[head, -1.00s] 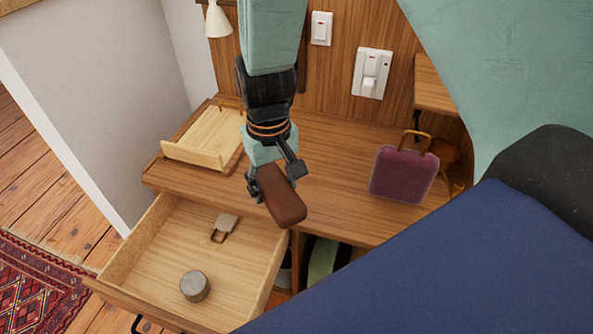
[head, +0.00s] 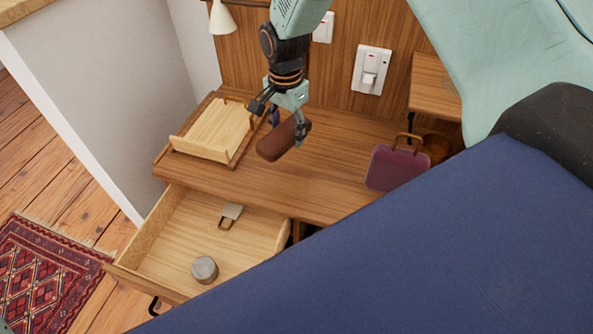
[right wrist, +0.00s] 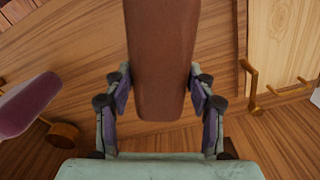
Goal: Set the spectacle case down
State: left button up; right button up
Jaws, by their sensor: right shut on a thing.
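The brown spectacle case (head: 281,139) is in my right gripper (head: 285,125), above the wooden desk top (head: 330,181). In the right wrist view the case (right wrist: 161,60) sits between the two fingers of the gripper (right wrist: 160,92), which touch its sides. The gripper is shut on it. The desk surface shows around and beneath the case; the exact gap between them is hard to tell. My left gripper is not in view.
A light wooden tray (head: 214,134) stands on the desk, left of the case. A purple bag-like box with a handle (head: 394,168) stands to the right. Below, an open drawer (head: 170,249) holds a round tin (head: 204,269) and a padlock-shaped item (head: 232,211). The desk between tray and purple box is clear.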

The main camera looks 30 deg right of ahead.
jog(key=b, duration=0.2)
send_over(289, 168)
jog(key=f, duration=0.6)
jog(key=shift+w+f, duration=0.2)
jog(key=shift+f, duration=0.05)
notch_tip(289, 168, down, 3)
jog(key=shift+s+r+b, duration=0.15)
jog(key=shift+b, duration=0.2)
jog(key=shift+f, duration=0.4)
jog(key=shift+f, duration=0.15)
jog(key=o, duration=1.1)
jog(key=shift+f, duration=0.1)
jog(key=shift+o, duration=0.5)
